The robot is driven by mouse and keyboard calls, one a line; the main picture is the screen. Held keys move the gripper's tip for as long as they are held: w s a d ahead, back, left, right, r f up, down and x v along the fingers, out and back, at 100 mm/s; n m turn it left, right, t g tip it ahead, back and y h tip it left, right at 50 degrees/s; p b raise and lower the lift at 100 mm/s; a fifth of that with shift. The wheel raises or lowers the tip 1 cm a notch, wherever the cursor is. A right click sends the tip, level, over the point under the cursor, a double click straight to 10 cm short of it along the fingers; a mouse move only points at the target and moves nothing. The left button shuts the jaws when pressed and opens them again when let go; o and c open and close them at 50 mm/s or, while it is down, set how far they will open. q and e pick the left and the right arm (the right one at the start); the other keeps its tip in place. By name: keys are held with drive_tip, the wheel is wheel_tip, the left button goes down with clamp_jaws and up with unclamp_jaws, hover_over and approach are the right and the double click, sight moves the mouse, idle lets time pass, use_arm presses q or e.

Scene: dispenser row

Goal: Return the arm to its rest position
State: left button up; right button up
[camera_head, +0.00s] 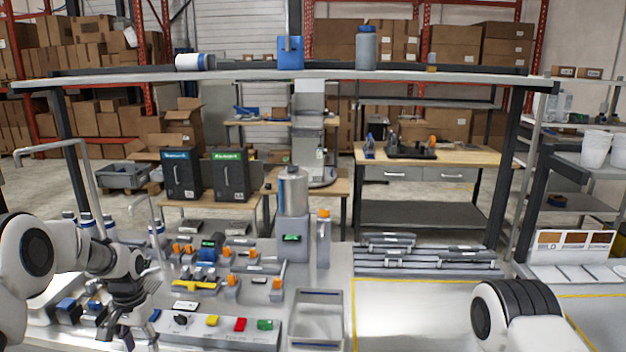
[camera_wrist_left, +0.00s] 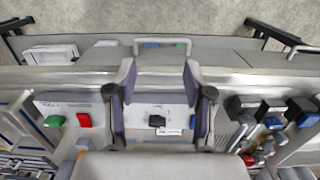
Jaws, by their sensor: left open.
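My left gripper (camera_head: 119,335) is at the lower left of the head view, pointing down by the left end of the button panel (camera_head: 225,332). In the left wrist view its two fingers (camera_wrist_left: 159,78) stand wide apart with nothing between the tips. A black knob (camera_wrist_left: 157,121) on the panel shows between the fingers, lower in the picture. I cannot tell how far above the panel the fingers are. My right arm shows at the lower right of the head view, but its gripper is out of the picture.
The panel also carries yellow (camera_head: 212,320), red (camera_head: 240,324) and green (camera_head: 265,324) buttons. A silver dispenser (camera_head: 293,190) and orange-topped valves (camera_head: 231,281) rise behind. The yellow-lined bench area (camera_head: 410,315) is bare.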

use_arm(q)
drive_tip(key=s+d+f+m+g+b, duration=0.1)
drive_tip(key=s+d+f+g+b, duration=0.2)
drive_tip(key=s+f, duration=0.75)
drive_tip(key=s+d+f+g+b, duration=0.1)
drive_tip(key=s+d+f+b, duration=0.1)
drive_tip(key=s+d+f, duration=0.65)
drive_tip(key=s+d+f+n+t+b, duration=0.1)
drive_tip(key=s+f, duration=0.3)
drive_tip(key=s, duration=0.4)
drive_tip(key=s+f+n+t+b, duration=0.1)
drive_tip(key=s+f+t, duration=0.2)
drive_tip(key=s, duration=0.6)
drive_tip(key=shift+s+d+f+n+t, duration=0.2)
drive_tip(key=shift+d+f+n+t, duration=0.15)
drive_tip(key=shift+f, duration=0.35)
use_arm(e)
wheel_tip(320, 180, down, 8)
drive_tip(key=shift+w, duration=0.3)
drive_tip(key=shift+s+f, duration=0.1)
